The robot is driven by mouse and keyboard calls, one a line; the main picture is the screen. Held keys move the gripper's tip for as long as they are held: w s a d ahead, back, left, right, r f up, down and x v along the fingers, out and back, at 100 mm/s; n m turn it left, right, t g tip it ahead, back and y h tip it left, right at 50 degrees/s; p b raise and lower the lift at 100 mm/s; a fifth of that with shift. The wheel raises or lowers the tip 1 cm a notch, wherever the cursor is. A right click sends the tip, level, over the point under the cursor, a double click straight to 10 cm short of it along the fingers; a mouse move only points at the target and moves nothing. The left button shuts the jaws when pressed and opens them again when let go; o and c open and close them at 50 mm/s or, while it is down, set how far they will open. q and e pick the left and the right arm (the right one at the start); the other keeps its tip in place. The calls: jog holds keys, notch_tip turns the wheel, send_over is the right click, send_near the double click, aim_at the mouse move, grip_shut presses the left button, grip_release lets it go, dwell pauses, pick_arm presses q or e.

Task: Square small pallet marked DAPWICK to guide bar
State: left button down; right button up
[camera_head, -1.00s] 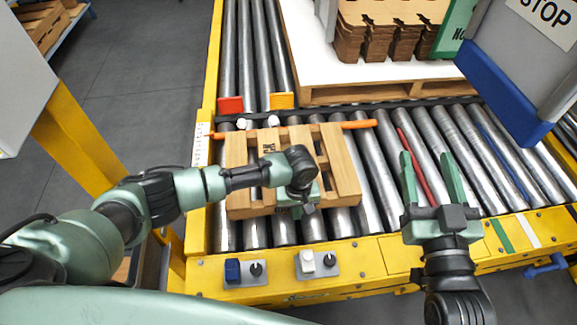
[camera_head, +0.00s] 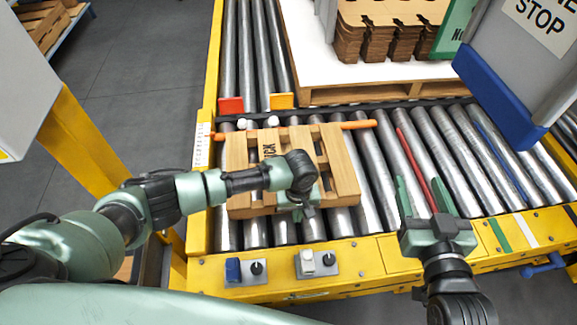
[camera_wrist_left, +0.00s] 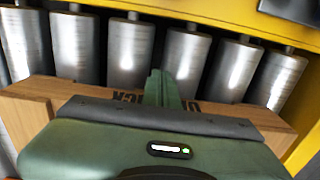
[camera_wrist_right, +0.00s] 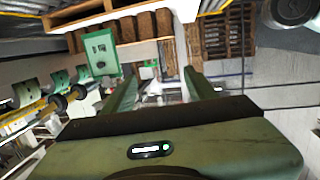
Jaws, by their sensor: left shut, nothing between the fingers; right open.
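The small wooden pallet (camera_head: 238,175) lies on the rollers, with dark lettering ending in "CK" on one slat; the rest is hidden. Its far edge is at the orange bar (camera_head: 357,125), which looks like the guide bar; I cannot tell whether they touch along the whole edge. My left gripper (camera_head: 300,212) is shut and empty at the pallet's near side, partly hidden by its wrist. In the left wrist view its closed fingers (camera_wrist_left: 159,88) overlap the pallet (camera_wrist_left: 30,103) beside the lettering. My right gripper (camera_head: 418,182) is open and empty, right of the pallet.
An orange-red block (camera_head: 231,105) and a yellow block (camera_head: 282,101) stand beyond the bar. A larger pallet (camera_head: 375,92) with a white sheet and cardboard stacks is behind. A grey panel with blue edging (camera_head: 500,100) hangs at right. Switches (camera_head: 317,262) sit on the yellow front rail.

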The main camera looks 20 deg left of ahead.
pick_arm(q)
jog(key=shift+s+d+p, duration=0.1)
jog(key=shift+s+p, duration=0.1)
jog(key=shift+p, duration=0.1)
jog(key=shift+r+p, duration=0.3)
jog(key=shift+p, duration=0.05)
jog(key=shift+r+p, duration=0.25)
jog(key=shift+p, duration=0.1)
jog(key=shift+r+p, duration=0.75)
jog(key=shift+p, duration=0.15)
jog(key=shift+r+p, duration=0.3)
jog(key=shift+p, duration=0.05)
pick_arm(e)
jog(key=s+d+f+g+h+p, duration=0.1)
jog(key=s+d+f+g+h, duration=0.15)
jog(key=s+f+g, duration=0.45)
jog(key=s+d+f+g+h+p, duration=0.15)
jog(key=s+d+f+g, duration=0.35)
jog(key=s, duration=0.5)
pick_arm(q)
notch_tip(320, 180, up, 7)
jog(key=p, duration=0.5)
jog(key=shift+p, duration=0.4)
pick_arm(e)
notch_tip(320, 180, down, 21)
jog(key=s+a+g, duration=0.1)
jog(key=s, duration=0.1)
jog(key=shift+g+y, duration=0.3)
jog(key=shift+g, duration=0.1)
